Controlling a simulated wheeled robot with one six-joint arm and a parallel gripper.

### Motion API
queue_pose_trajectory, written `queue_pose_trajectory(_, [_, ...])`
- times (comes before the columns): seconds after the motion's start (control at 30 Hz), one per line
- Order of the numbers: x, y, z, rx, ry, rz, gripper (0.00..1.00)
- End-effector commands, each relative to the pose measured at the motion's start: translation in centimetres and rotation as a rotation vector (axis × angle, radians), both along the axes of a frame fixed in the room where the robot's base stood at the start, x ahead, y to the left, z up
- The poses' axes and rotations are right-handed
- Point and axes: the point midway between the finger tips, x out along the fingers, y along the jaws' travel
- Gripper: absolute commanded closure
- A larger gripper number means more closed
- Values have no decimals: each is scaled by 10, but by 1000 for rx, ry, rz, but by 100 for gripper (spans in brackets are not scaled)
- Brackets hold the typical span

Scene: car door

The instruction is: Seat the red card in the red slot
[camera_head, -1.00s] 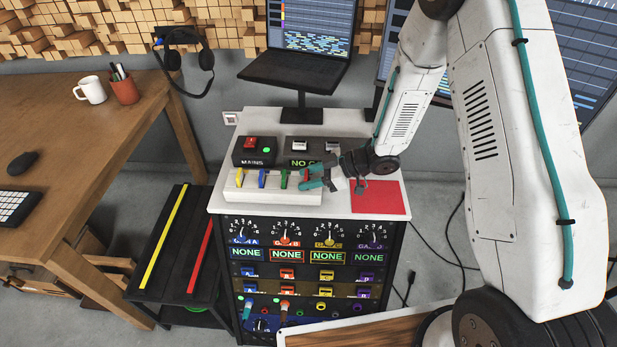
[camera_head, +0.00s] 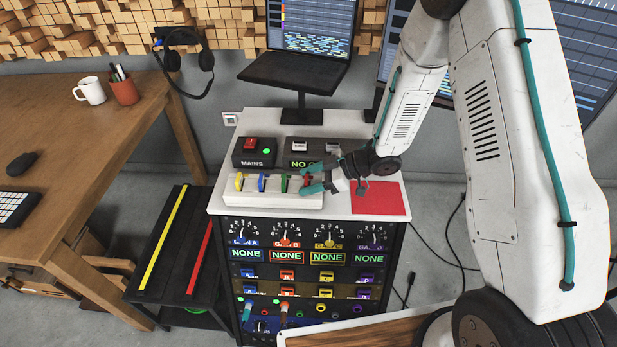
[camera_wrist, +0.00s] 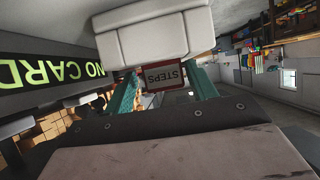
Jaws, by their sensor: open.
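The red card (camera_head: 307,180) stands at the right end of a white holder (camera_head: 271,200) on the cabinet top. In the wrist view the card (camera_wrist: 163,77) shows a dark, red-edged label reading STEPS, upside down, against the pale holder (camera_wrist: 140,38). My gripper (camera_head: 314,179) is open, its teal fingers on either side of the card. The wrist view shows the fingers spread, with the card between their tips; I cannot tell whether either touches it. Red sockets (camera_head: 287,275) show on the cabinet front, but I cannot tell which is the red slot.
Yellow (camera_head: 239,181), blue (camera_head: 262,182) and green (camera_head: 284,183) cards stand in the same holder. Behind it are the MAINS box (camera_head: 254,153) and a NO CARD display (camera_wrist: 50,72). A red mat (camera_head: 380,199) lies right of my gripper. A laptop (camera_head: 295,70) stands behind.

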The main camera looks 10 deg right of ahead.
Motion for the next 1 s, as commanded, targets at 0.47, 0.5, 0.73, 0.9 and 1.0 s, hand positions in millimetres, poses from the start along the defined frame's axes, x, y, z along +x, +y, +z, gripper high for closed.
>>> queue_pose_trajectory(0.47, [-14,-90,47,2,0,-15,39])
queue_pose_trajectory(0.5, [-15,-93,49,2,0,-14,39])
queue_pose_trajectory(0.73, [-17,-103,54,2,-1,-12,39])
queue_pose_trajectory(0.9, [-7,-106,61,-40,-30,-49,39])
queue_pose_trajectory(1.0, [15,-117,80,-142,-94,-154,39])
